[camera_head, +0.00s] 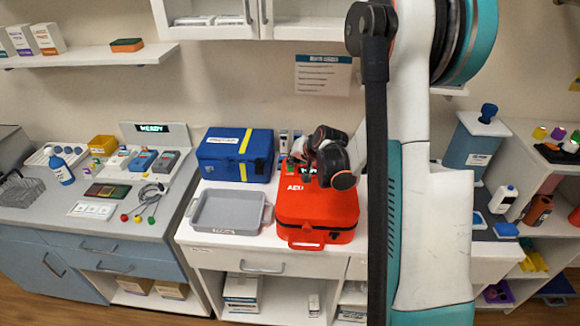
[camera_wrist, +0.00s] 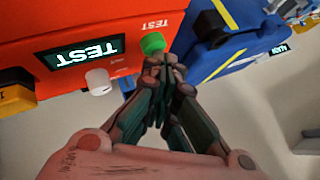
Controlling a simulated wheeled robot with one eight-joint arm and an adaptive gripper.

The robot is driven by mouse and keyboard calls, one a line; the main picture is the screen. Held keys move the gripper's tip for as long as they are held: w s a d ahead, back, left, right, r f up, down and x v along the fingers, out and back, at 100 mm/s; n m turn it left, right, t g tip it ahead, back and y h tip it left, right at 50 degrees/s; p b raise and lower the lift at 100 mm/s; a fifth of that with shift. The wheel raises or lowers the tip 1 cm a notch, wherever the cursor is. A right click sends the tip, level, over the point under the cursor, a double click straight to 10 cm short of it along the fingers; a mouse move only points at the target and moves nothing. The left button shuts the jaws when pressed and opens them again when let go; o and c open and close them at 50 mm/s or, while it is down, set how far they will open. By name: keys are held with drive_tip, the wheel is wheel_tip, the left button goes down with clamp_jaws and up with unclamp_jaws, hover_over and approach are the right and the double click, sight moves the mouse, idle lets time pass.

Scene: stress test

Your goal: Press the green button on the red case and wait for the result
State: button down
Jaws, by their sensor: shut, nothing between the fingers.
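The red case (camera_head: 318,210) stands on the white counter in the head view, its handle toward the front. In the wrist view the red case (camera_wrist: 70,25) fills the upper left and appears upside down. Its green button (camera_wrist: 153,42) sits beside a white "TEST" label. A dark display (camera_wrist: 88,52) on the case shows "TEST" in light letters. My gripper (camera_wrist: 158,62) is shut and empty, its fingertips right at the green button and seeming to touch it. In the head view my gripper (camera_head: 298,160) is over the back of the case, and the button is hard to make out there.
A blue case with a yellow stripe (camera_head: 236,155) stands close behind and left of the red case. A grey tray (camera_head: 205,226) lies left on the counter. A white knob (camera_wrist: 98,82) sticks out beside the display. A yellow part (camera_wrist: 14,100) is at the wrist view's left edge.

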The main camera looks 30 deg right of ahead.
drive_tip(key=shift+r, duration=0.1)
drive_tip(key=shift+r+p, duration=0.5)
drive_tip(key=shift+r, duration=0.3)
wheel_tip(320, 180, up, 5)
drive_tip(key=p, duration=0.3)
idle(0.3)
idle(0.7)
